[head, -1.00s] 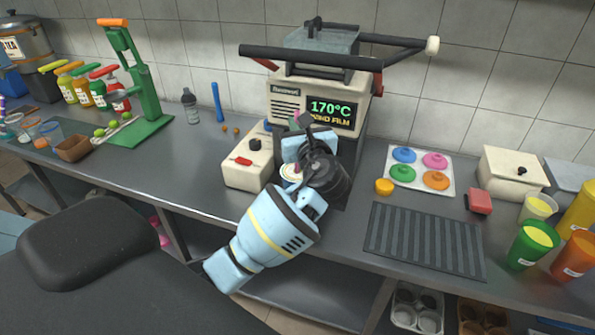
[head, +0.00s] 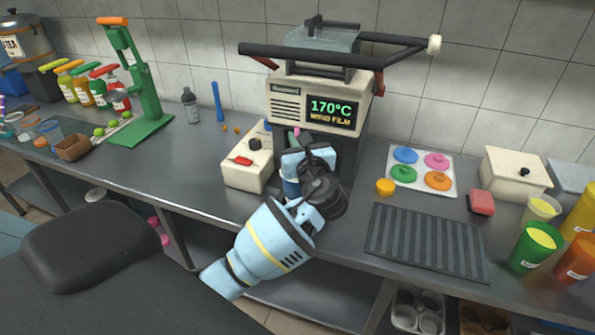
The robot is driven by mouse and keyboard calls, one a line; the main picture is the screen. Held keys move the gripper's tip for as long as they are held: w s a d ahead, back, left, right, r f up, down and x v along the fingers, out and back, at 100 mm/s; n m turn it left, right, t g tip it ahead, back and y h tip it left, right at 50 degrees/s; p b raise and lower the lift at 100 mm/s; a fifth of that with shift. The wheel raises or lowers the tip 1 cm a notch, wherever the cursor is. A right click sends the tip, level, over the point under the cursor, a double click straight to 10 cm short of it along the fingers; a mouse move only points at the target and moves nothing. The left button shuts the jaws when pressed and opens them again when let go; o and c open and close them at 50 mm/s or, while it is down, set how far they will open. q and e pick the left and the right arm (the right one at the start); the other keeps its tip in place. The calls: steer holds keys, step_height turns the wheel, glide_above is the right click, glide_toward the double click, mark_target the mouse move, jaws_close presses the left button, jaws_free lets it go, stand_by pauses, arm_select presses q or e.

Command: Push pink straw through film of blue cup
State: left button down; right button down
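My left gripper (head: 304,165) is in front of the sealing machine, over the blue cup (head: 290,188). Only a strip of the cup's side shows below the gripper; its film is hidden. The pink tip of the straw (head: 296,131) sticks up just above the gripper, and the rest of the straw is hidden. The fingertips are covered by the gripper body, but the straw has moved with the hand, so it appears held. Whether the straw's lower end touches or pierces the film cannot be seen. My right gripper is not in view.
The sealing machine (head: 320,85) with its long black handle stands right behind the gripper. A cream box with a red switch (head: 248,165) is close on the left. A ribbed dark mat (head: 425,240) and a lid tray (head: 421,187) lie to the right. The counter's front left is clear.

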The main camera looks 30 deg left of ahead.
arm_select(q)
steer(key=shift+f, duration=0.65)
steer(key=c, duration=1.5)
jaws_free()
steer(key=shift+c, duration=0.2)
steer(key=shift+r, duration=0.1)
